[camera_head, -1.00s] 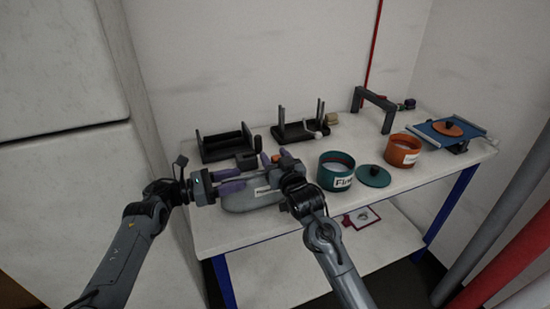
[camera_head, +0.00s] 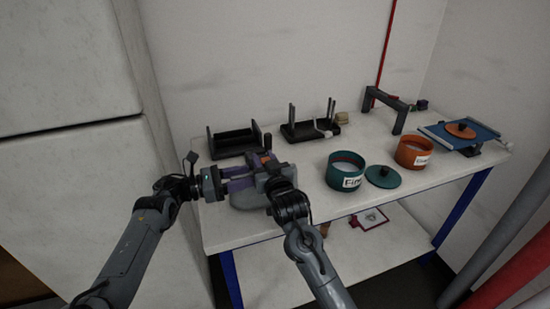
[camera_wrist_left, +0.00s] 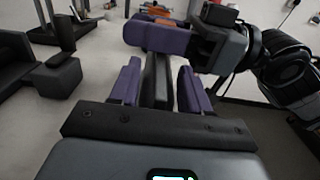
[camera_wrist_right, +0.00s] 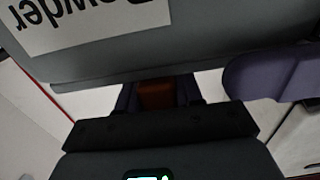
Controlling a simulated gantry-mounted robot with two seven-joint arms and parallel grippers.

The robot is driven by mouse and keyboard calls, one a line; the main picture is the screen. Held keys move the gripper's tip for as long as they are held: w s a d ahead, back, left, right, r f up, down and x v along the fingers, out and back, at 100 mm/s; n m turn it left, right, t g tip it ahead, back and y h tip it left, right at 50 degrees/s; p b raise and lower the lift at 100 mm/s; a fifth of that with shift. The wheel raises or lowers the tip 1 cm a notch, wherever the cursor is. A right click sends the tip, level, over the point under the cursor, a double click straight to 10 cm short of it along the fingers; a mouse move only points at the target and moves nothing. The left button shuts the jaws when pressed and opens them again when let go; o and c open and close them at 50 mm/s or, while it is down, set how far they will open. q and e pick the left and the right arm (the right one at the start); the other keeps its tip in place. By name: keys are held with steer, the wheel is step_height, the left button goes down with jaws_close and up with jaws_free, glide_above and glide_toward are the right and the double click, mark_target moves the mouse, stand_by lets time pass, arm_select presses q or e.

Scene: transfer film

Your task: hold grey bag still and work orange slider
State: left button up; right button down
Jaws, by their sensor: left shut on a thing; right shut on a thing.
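The grey bag (camera_head: 246,198) lies near the table's front left edge, its body below both grippers. In the right wrist view the bag (camera_wrist_right: 195,40) fills the top, with a white "Powder" label upside down. My left gripper (camera_head: 243,178) comes from the left with purple fingers shut on the bag's dark edge (camera_wrist_left: 157,78). My right gripper (camera_head: 272,168) is shut on the orange slider (camera_wrist_right: 157,95), which sits between its purple fingers. The slider's top shows in the head view (camera_head: 265,157). The right gripper is close beside the left fingers and hides part of the bag.
Two black racks (camera_head: 235,142) (camera_head: 310,130) stand behind the bag. A teal jar (camera_head: 346,178) and its lid (camera_head: 383,177) are to the right, then an orange jar (camera_head: 413,155) and a blue stand (camera_head: 460,138). A grey arch (camera_head: 398,112) stands at the back.

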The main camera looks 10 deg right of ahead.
steer(key=c, duration=0.8)
jaws_free()
steer(key=s+d, duration=0.2)
steer(key=s, duration=1)
arm_select(q)
steer(key=o, duration=1.4)
steer(key=shift+d, duration=0.1)
steer(key=shift+c, duration=0.2)
